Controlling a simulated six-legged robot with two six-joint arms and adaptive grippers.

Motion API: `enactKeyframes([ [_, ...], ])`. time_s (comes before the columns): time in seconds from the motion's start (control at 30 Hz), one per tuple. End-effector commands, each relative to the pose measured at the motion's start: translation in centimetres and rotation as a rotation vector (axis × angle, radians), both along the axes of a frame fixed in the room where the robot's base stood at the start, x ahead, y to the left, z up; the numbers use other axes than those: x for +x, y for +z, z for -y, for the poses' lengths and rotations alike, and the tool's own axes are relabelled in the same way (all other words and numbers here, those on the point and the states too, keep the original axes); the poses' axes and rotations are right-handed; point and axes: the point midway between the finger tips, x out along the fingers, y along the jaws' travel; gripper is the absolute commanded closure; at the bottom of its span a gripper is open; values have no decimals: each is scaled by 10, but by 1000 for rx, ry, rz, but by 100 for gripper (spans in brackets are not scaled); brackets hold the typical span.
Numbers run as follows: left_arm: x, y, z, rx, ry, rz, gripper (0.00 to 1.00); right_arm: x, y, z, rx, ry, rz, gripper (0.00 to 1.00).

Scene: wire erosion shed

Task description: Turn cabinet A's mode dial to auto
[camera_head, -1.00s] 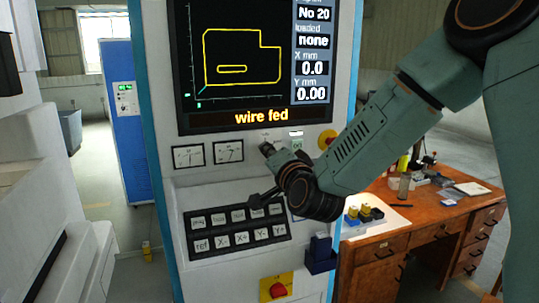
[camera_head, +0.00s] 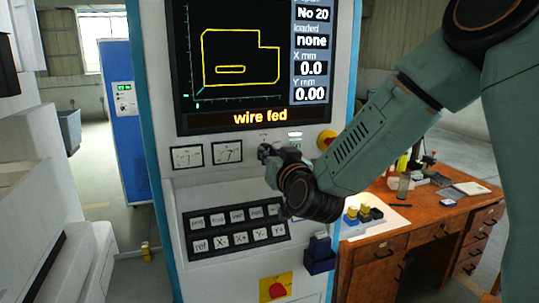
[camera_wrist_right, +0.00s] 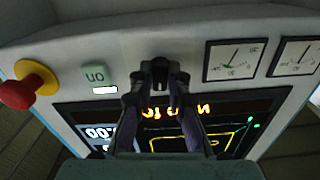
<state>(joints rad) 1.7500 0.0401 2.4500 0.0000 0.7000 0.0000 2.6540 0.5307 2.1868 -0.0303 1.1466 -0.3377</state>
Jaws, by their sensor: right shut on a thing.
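The white control cabinet (camera_head: 160,120) with blue edges fills the middle of the head view. Its small dark dial (camera_head: 263,150) sits below the screen, right of two gauges, and is mostly hidden by my right gripper. In the right wrist view the dark dial (camera_wrist_right: 160,68) shows between the fingertips. My right gripper (camera_head: 272,153) is shut on the dial; its two fingers (camera_wrist_right: 159,80) lie either side of it. The dial's markings and pointer are too small or covered to read. My left gripper is not in view.
A red-and-yellow stop knob (camera_wrist_right: 28,88) and a pale "on" button (camera_wrist_right: 95,76) are beside the dial. The screen (camera_head: 240,60) reads "wire fed". A keypad (camera_head: 237,228) is below. A wooden desk (camera_head: 425,215) stands right.

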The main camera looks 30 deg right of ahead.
Motion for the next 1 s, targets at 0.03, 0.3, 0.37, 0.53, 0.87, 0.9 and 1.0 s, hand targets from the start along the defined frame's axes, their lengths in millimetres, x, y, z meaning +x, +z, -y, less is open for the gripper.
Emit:
enactKeyframes([
  [0.03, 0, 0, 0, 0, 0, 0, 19, 2, 9, 2, -30, -5, 16, 100],
  [0.3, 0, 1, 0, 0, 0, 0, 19, 2, 9, 2, -113, -5, -3, 100],
  [0.37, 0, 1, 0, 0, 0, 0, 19, 2, 9, 2, -122, -5, -5, 100],
  [0.53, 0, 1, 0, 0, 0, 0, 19, 2, 9, 2, -133, -5, -8, 100],
  [0.87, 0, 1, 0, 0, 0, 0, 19, 2, 9, 2, -134, -4, -8, 82],
  [0.9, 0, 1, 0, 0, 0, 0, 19, 2, 9, 2, -134, -4, -9, 79],
  [1.0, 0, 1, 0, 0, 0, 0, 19, 2, 8, 2, -132, -4, -11, 71],
])
